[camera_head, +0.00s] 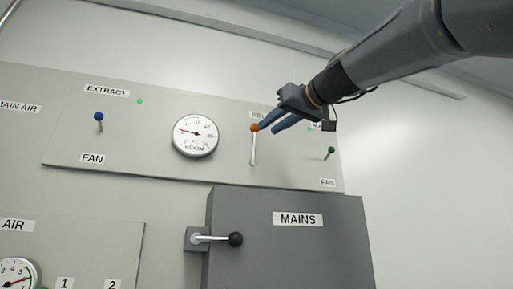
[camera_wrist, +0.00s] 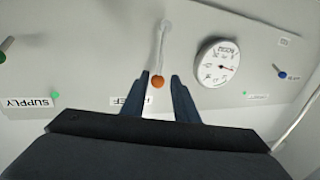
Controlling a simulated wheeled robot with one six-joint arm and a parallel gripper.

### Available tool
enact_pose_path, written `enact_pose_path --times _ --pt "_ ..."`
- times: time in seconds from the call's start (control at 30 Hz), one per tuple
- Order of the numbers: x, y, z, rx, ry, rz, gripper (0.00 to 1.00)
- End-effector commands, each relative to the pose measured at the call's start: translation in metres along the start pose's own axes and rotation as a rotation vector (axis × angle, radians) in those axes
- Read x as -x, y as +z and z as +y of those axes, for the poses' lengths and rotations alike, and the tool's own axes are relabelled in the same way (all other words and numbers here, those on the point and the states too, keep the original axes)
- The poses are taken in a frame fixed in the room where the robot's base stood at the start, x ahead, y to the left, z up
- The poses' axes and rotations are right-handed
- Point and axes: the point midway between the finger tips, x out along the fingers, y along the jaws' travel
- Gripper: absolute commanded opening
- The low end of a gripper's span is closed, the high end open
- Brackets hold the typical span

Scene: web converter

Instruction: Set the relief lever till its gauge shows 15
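The relief lever has an orange knob (camera_head: 254,128) on a pale stem that runs down to the grey panel. In the wrist view, which is upside down, the knob (camera_wrist: 157,82) sits between the two blue fingertips. My gripper (camera_head: 266,128) is open around the knob, with a small gap showing beside the right finger (camera_wrist: 160,77). The round white gauge marked ROOM (camera_head: 195,136) is left of the lever; its red needle points left and slightly up. It also shows in the wrist view (camera_wrist: 218,63). Its numbers are too small to read surely. The RELIEF label is partly hidden by my gripper.
A blue-knobbed lever (camera_head: 99,117) is at the left and a green-knobbed lever (camera_head: 331,150) close on the right. Below, a grey MAINS box (camera_head: 290,250) stands out with a black-knobbed handle (camera_head: 236,239). Another gauge (camera_head: 18,274) is at the lower left.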

Motion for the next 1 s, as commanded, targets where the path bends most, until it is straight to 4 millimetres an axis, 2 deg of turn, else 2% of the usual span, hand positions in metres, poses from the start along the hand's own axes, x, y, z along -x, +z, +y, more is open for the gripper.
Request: enact_pose_path --times 0.5,0.7,0.97,1.0 --pt "-0.064 -0.002 0.001 -0.002 0.001 -0.001 0.27" --pt "-0.075 -0.001 0.000 -0.001 0.001 0.000 0.27" --pt "-0.076 0.000 0.000 0.000 0.000 0.000 0.27" --pt "-0.076 0.000 0.000 0.000 0.000 0.000 0.20"
